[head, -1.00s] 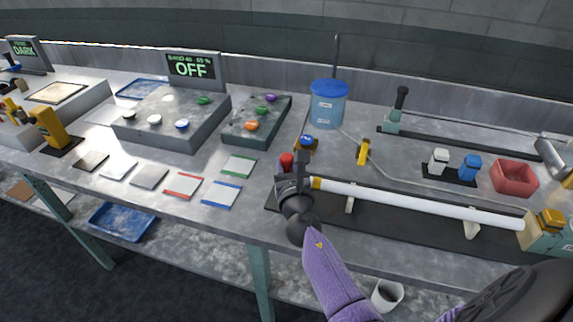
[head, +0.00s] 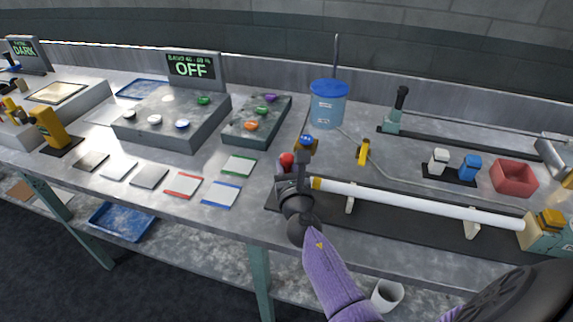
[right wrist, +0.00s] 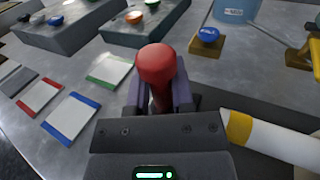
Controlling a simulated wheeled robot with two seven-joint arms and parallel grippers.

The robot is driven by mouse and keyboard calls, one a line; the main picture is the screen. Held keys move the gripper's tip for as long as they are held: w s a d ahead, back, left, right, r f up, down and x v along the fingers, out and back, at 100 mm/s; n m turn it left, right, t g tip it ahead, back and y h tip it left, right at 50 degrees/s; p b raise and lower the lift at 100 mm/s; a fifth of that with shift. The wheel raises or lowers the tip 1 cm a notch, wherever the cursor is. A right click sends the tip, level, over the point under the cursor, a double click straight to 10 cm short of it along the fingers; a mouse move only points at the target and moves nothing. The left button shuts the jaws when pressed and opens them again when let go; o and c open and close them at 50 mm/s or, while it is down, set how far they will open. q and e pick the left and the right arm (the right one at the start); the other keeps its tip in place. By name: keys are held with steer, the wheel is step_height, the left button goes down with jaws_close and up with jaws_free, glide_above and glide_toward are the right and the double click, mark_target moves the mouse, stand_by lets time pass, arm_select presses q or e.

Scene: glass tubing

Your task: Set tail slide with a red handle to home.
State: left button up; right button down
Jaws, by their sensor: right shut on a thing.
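The tail slide's red handle (head: 287,160) stands at the left end of the dark rail (head: 390,222); it also shows in the right wrist view (right wrist: 157,70), upright with a round knob. My right gripper (head: 292,172) is shut on the handle's stem, with a finger on each side below the knob. The gripper hides the slide's body. A white glass tube (head: 420,203) with a yellow band at its left end lies along the rail on white supports, just right of the gripper. I do not see my left gripper.
A blue-capped button on a yellow base (head: 305,142) stands close behind the handle. A blue-lidded jar (head: 328,105) is farther back. Framed plates (head: 222,194) lie to the left. A yellow-topped block (head: 549,225) holds the tube's right end.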

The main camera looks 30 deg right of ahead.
steer(key=s+d, duration=0.2)
steer(key=shift+s+d+r+p, duration=0.15)
steer(key=shift+s+d+p, duration=0.05)
steer(key=shift+s+p, duration=0.1)
steer(key=c, duration=0.5)
jaws_free()
steer(key=shift+s+a, duration=0.1)
steer(key=v, duration=0.9)
steer(key=shift+s+a, duration=0.15)
steer(key=shift+s, duration=0.2)
